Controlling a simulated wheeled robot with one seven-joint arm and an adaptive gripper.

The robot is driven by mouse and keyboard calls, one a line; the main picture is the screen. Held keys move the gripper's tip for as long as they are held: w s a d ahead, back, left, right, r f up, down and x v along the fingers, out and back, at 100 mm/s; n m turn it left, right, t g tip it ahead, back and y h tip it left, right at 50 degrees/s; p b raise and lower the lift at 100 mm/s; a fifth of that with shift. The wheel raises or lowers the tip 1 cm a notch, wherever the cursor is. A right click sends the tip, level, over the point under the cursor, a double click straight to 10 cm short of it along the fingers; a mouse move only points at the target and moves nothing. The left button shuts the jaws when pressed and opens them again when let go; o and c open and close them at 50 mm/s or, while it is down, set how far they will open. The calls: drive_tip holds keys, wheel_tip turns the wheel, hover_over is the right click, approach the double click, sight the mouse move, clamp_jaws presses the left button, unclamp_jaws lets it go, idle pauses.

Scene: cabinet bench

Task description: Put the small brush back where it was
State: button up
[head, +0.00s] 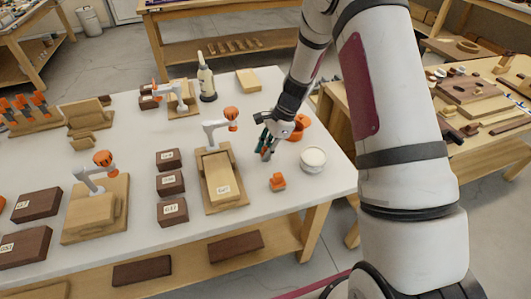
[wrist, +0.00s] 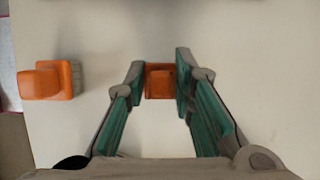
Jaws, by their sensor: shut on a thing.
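My gripper (head: 267,150) is low over the right part of the white table, pointing down. In the wrist view its two green-grey fingers are on either side of an orange block-like piece, which I take to be the small brush (wrist: 160,82). It is shut on this piece; bristles are not clear there, and the fingers hide its sides. A second orange piece with a grey bristle-like side (wrist: 45,80) lies apart to the left in the wrist view. An orange piece also stands on the table in front of my gripper in the head view (head: 277,181).
A white round tub (head: 313,159) stands right of my gripper, and a larger orange object (head: 301,124) is partly hidden behind it. A wooden tray (head: 223,187) lies to the left, beside several dark labelled blocks (head: 170,184). The table's right edge is near.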

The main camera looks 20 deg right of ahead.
drive_tip(key=shift+f, duration=0.55)
drive_tip(key=shift+f, duration=0.1)
drive_tip(key=o, duration=0.9)
